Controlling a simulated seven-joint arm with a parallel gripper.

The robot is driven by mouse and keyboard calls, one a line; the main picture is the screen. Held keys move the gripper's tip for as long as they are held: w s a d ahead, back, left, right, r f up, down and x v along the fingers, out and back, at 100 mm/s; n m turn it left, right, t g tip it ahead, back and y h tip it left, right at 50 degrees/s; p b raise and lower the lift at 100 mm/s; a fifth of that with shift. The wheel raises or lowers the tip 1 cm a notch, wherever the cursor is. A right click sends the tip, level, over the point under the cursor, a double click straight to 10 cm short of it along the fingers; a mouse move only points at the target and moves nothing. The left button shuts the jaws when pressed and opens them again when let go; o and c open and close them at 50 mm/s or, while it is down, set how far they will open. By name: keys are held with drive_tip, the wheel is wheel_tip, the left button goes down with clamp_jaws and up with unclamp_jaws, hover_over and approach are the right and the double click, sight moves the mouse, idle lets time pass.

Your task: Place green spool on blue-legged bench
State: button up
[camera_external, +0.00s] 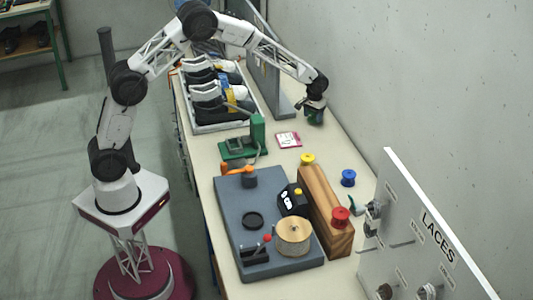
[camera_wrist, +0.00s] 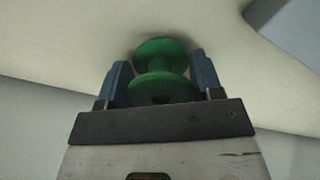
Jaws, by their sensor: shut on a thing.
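The green spool (camera_wrist: 165,88) is held between the two blue fingers of my gripper (camera_wrist: 160,64), over a cream surface in the wrist view. In the external view my gripper (camera_external: 314,105) hangs at the far right side of the long cream-topped bench (camera_external: 335,150), with the green spool (camera_external: 316,118) low under it. I cannot tell whether the spool touches the bench top. Another bench (camera_external: 63,68), at the top left, has green legs.
A pink-edged card (camera_external: 288,139) and a green device (camera_external: 257,130) are nearby. Yellow (camera_external: 307,159), blue (camera_external: 348,177) and red (camera_external: 340,217) spools are by a wooden block (camera_external: 325,205). A shoe tray (camera_external: 225,127) and a grey upright (camera_external: 265,80) stand behind. The wall is close on the right.

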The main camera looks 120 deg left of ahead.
drive_tip(key=shift+f, duration=0.15)
drive_tip(key=o, duration=0.9)
drive_tip(key=shift+r, duration=6.15)
